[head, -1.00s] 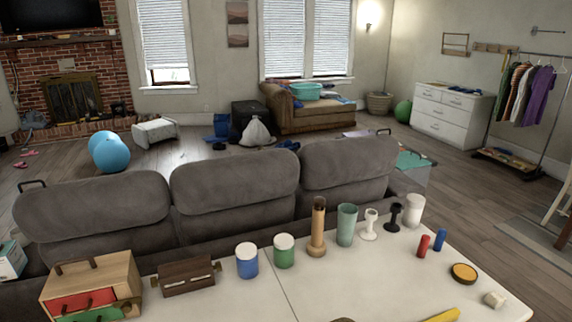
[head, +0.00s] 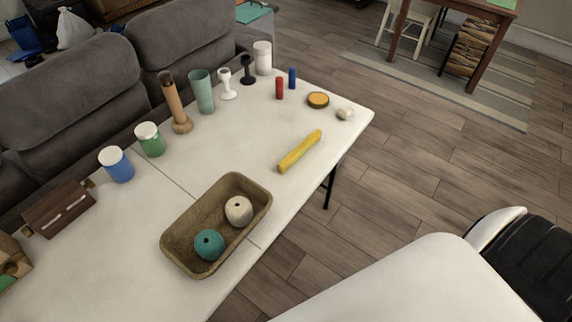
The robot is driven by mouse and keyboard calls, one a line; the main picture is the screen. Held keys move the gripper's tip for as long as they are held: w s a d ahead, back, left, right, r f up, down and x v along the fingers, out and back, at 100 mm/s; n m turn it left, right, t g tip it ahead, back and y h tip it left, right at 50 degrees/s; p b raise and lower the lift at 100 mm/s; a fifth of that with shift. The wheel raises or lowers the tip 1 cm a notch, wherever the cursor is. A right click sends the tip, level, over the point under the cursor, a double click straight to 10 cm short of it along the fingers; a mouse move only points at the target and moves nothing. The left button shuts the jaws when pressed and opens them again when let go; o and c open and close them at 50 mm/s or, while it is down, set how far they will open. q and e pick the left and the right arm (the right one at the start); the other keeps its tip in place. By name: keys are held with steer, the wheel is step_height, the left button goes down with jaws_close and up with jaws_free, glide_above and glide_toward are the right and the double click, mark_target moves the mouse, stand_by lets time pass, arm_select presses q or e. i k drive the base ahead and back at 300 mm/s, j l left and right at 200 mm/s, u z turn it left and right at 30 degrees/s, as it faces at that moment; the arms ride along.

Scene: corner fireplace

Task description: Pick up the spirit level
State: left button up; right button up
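The spirit level is most likely the yellow bar (head: 299,152) lying flat on the white table (head: 235,150), near its front edge and to the right of a brown basket. Its vials are too small to make out.
The brown basket (head: 172,238) holds a teal ball and a cream ball. Bare tabletop surrounds the yellow bar. A grey sofa (head: 190,42) stands behind.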

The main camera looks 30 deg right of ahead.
mark_target(305, 145)
steer(key=z, duration=1.05)
steer(key=i+l+u, duration=0.15)
steer(key=l, duration=0.15)
steer(key=i+l+u, duration=0.2)
steer(key=l, duration=0.15)
steer(key=l+u, duration=0.15)
steer(key=l, duration=0.2)
steer(key=i+l+u, duration=0.15)
steer(key=l, duration=0.2)
